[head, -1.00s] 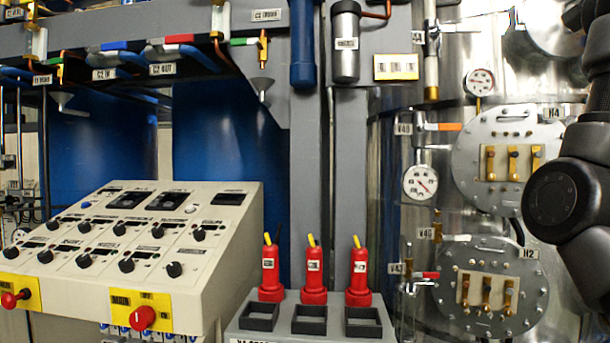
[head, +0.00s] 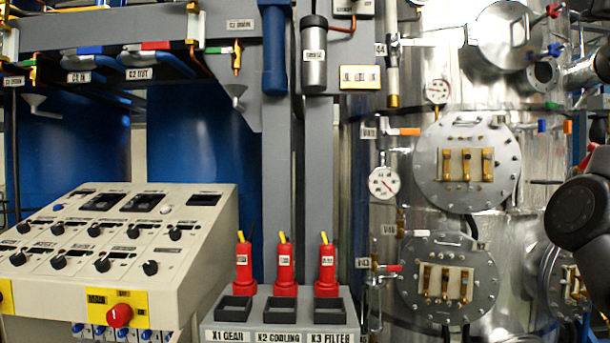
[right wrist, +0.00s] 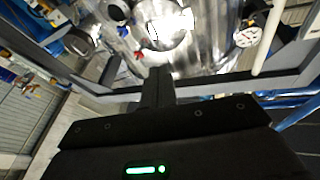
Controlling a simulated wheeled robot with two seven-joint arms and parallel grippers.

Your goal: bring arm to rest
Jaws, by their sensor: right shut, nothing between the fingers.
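My right arm, dark and rounded, shows at the right edge of the head view, in front of the steel vessel (head: 520,120). Its gripper is not clear in that view. In the right wrist view my right gripper (right wrist: 157,82) points up the picture from its black housing, its fingers together with nothing between them. Beyond it are blurred shiny metal and a round gauge (right wrist: 246,37). It appears apart from these. My left gripper is in neither view.
A control panel (head: 110,240) with black knobs and a red button (head: 119,315) stands at the left. Red keyed plugs stand on a grey block (head: 282,312) at the centre. Bolted round flanges (head: 467,160), gauges (head: 384,183) and valves cover the vessel.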

